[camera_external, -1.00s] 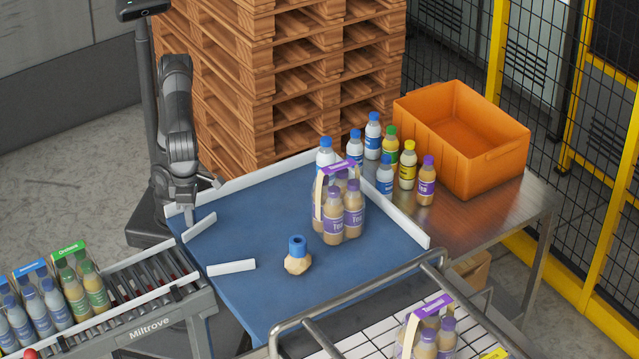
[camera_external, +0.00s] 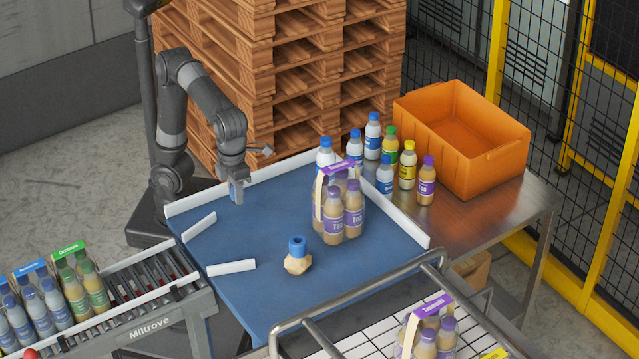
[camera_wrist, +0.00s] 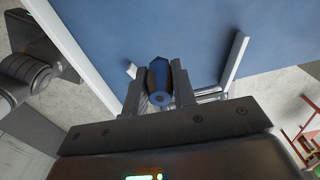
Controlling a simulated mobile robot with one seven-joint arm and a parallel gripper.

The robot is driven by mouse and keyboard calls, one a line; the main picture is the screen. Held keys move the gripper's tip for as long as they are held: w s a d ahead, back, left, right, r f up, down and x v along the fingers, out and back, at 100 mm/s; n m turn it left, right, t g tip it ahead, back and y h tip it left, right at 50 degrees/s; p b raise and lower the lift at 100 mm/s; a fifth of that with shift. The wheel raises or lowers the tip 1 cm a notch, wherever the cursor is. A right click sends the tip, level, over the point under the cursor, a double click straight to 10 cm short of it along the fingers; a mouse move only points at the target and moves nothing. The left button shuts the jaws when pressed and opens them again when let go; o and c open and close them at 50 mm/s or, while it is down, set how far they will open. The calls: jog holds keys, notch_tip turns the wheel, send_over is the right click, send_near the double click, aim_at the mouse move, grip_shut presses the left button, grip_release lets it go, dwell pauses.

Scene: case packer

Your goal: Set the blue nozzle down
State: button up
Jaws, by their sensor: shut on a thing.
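The blue nozzle (camera_wrist: 160,82) is a small dark blue piece with a round hole in its near end. It sits between the two fingers of my gripper (camera_wrist: 161,90), which is shut on it. In the external view my gripper (camera_external: 238,190) points down over the far left part of the blue table (camera_external: 225,225), near the white rim. A little grey-blue shows at its tip there. I cannot tell exactly how high the nozzle is above the table.
A tan faceted piece with a blue top (camera_external: 297,256) stands mid-table. A purple-labelled bottle pack (camera_external: 338,208) is beyond it to the right. Short white guides (camera_external: 231,267) lie at the left, by the roller conveyor (camera_external: 150,290). The table's left middle is bare.

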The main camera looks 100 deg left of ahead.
jog(key=w+a+f+n, duration=0.1)
jog(key=w+a+n, duration=0.3)
jog(key=a, duration=0.8)
jog(key=w+a+f+n, duration=0.1)
jog(key=w+a+n, duration=0.4)
jog(key=a, duration=0.7)
jog(key=w+a+f+n, duration=0.1)
jog(key=w+a+n, duration=0.4)
jog(key=a, duration=0.8)
jog(key=shift+w+f+n, duration=0.15)
jog(key=shift+f+n, duration=0.05)
jog(key=shift+n, duration=1.2)
jog(key=s+a+f+n, duration=0.2)
jog(key=a+n, duration=0.4)
jog(key=a, duration=0.5)
jog(key=s+a+f+n, duration=0.3)
jog(key=a+n, duration=0.3)
jog(key=a, duration=0.5)
jog(key=s+a+f+n, duration=0.2)
jog(key=a+f+n, duration=0.3)
jog(key=a, duration=0.7)
jog(key=shift+s+n, duration=0.25)
jog(key=shift+n, duration=0.65)
jog(key=shift+a+r, duration=0.1)
jog(key=shift+r, duration=0.05)
